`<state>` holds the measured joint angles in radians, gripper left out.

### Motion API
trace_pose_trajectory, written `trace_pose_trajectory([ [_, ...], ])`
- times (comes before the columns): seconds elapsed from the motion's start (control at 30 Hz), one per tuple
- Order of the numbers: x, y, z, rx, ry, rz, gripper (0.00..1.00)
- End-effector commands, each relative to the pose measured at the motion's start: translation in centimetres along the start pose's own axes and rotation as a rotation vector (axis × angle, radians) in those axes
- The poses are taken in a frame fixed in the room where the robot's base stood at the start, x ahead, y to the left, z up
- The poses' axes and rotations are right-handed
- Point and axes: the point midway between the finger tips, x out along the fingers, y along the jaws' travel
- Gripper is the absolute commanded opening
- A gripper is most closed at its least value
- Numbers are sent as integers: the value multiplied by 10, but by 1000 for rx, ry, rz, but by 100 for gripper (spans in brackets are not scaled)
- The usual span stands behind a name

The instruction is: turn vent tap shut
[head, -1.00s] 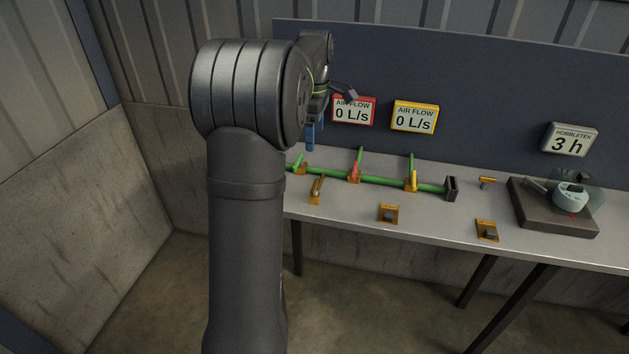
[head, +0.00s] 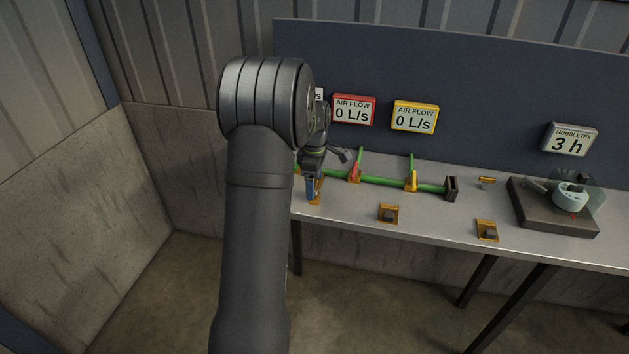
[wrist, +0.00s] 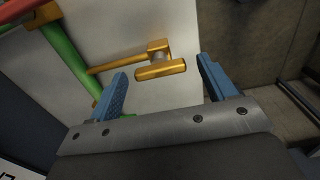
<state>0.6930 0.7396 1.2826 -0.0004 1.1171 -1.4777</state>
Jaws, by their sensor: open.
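A gold tap (wrist: 161,69) with a short bar handle shows in the wrist view, joined by a thin gold pipe to the green pipe (wrist: 62,48). I take it for the vent tap. My gripper (wrist: 162,72) is open, with one blue finger on each side of the handle's line; I cannot tell how far apart in depth they are. In the head view my gripper (head: 312,188) points down over the tap's orange base (head: 316,201), hiding most of it. The green pipe (head: 382,181) runs along the table to its right.
A red tap (head: 354,173) and a yellow tap (head: 411,181) sit on the green pipe. Air flow signs, red-framed (head: 353,110) and yellow-framed (head: 415,117), read 0 L/s. Orange fittings (head: 388,213) (head: 487,230) stand near the front edge. A dark block (head: 533,215) is at the right.

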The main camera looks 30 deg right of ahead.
Motion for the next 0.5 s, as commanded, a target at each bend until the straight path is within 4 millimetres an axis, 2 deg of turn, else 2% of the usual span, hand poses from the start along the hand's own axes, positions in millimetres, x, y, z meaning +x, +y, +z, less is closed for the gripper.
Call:
trace_pose_trajectory([
  [0.23,1,0,0,0,0,0,74],
  [0.43,0,0,0,0,0,0,35],
  [0.5,0,0,0,0,0,0,32],
])
